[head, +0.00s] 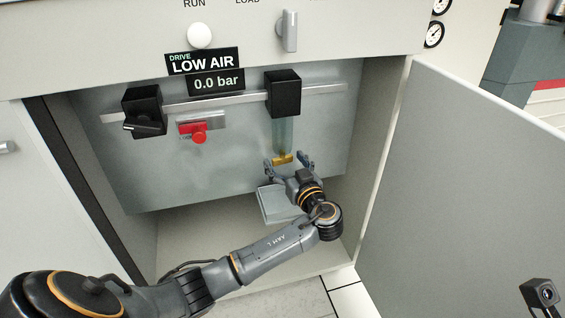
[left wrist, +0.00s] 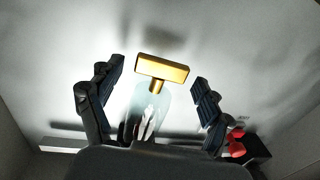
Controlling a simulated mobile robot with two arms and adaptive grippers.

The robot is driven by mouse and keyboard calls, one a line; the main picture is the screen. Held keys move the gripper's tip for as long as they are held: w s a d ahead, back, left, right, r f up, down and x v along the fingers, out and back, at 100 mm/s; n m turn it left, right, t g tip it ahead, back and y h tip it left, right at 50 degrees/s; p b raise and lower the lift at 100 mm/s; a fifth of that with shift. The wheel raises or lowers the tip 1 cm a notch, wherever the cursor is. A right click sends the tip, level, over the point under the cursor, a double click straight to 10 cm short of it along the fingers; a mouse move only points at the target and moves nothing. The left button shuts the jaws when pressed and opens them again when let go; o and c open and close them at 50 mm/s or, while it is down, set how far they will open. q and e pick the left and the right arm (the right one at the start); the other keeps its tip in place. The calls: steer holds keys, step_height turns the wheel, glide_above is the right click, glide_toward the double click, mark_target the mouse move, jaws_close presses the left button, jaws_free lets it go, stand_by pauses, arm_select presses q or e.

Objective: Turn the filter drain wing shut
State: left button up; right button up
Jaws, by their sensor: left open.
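The filter drain wing (head: 283,160) is a small brass T-shaped piece under the clear filter bowl (head: 283,134), which hangs from a black filter head (head: 283,93). My left gripper (head: 288,163) is open around the wing, with a finger on each side. In the left wrist view the wing (left wrist: 161,69) lies crosswise between the open fingertips, with gaps on both sides; I see no contact. The clear bowl (left wrist: 150,112) shows behind it.
A grey tray (head: 278,205) sits on the cabinet floor below the filter. A red knob (head: 198,133) and a black regulator block (head: 142,108) are on the back panel to the left. The open cabinet door (head: 475,190) bounds the right. A display (head: 217,82) reads 0.0 bar.

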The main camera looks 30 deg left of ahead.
arm_select(q)
steer(key=shift+x, duration=1)
steer(key=c, duration=1.2)
steer(key=shift+m+t+h, duration=0.7)
steer(key=shift+m+t, duration=0.1)
steer(key=shift+t, duration=0.2)
steer(key=o, duration=1.2)
